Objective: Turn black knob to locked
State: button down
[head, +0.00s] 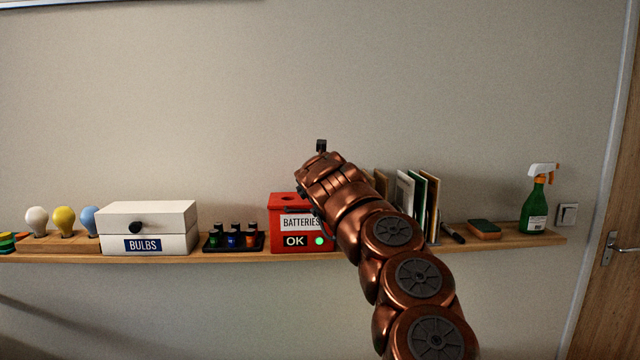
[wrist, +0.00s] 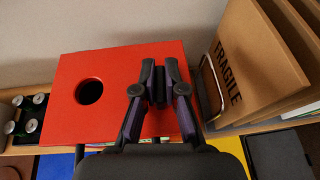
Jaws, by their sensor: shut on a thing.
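The red batteries box (head: 285,220) stands on the shelf, with an "OK" plate and a green light (head: 319,241) on its front. In the wrist view I look down on its red top (wrist: 110,60), which has a round dark hole (wrist: 89,92) on the left. My gripper (wrist: 160,72) is over the right part of that top, shut on a narrow black thing (wrist: 160,86), apparently the black knob. The fingers hide most of it, and I cannot tell which way it is turned. No locked marking is visible. In the head view my arm hides the box's right side.
The air above is clear.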

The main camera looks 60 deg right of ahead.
jog(key=shift+n+t+y+p, duration=0.3)
jog(key=shift+n+t+p, duration=0.25)
jog(key=shift+p, duration=0.25)
jog(key=c, duration=1.2)
grip_release()
jog(key=shift+c, duration=0.2)
jog(key=v, duration=1.2)
jog(key=shift+r, duration=0.15)
